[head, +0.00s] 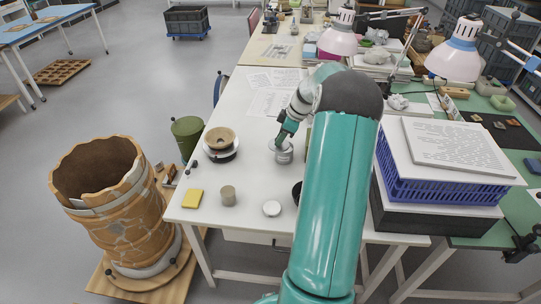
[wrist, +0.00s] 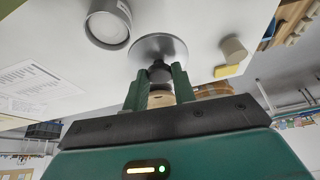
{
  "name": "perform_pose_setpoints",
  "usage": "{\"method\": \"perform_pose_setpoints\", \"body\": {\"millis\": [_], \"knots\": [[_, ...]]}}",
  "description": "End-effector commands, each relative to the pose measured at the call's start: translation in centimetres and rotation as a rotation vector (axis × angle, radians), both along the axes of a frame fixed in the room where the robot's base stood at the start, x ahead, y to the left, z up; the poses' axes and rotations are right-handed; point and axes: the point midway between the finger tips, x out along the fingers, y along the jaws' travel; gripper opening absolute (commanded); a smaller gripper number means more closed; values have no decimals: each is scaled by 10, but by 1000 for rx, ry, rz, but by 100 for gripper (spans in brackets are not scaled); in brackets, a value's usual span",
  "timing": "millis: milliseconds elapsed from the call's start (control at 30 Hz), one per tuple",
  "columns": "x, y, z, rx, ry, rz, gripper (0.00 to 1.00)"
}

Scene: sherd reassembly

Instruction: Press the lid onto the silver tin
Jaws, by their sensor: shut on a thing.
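My gripper (wrist: 159,76) is shut on the dark knob of a round silver lid (wrist: 158,47); the lid's disc lies just beyond the fingertips. In the wrist view an open, round silver tin (wrist: 108,22) stands on the white table, up and left of the lid and apart from it in the picture. In the head view my gripper (head: 280,141) points down at the silver tin (head: 285,157), at the middle of the table. The lid is hard to make out there, and I cannot tell its height above the tin.
Left of the tin stand a bowl on a dark ring (head: 220,143), a yellow sponge (head: 192,198) and a small beige cylinder (head: 228,195). A pale disc (head: 272,208) lies nearer the front edge. A blue crate (head: 435,190) is right of my arm. Papers (head: 272,90) lie behind.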

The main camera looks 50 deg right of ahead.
Motion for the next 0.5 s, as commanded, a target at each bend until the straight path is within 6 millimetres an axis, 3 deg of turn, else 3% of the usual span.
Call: {"method": "perform_pose_setpoints", "body": {"millis": [100, 200, 500], "knots": [[17, -34, -1, -9, 6, -79, 4], [25, -53, -1, -17, 14, -126, 4], [32, -68, -3, -25, 17, -165, 4]]}}
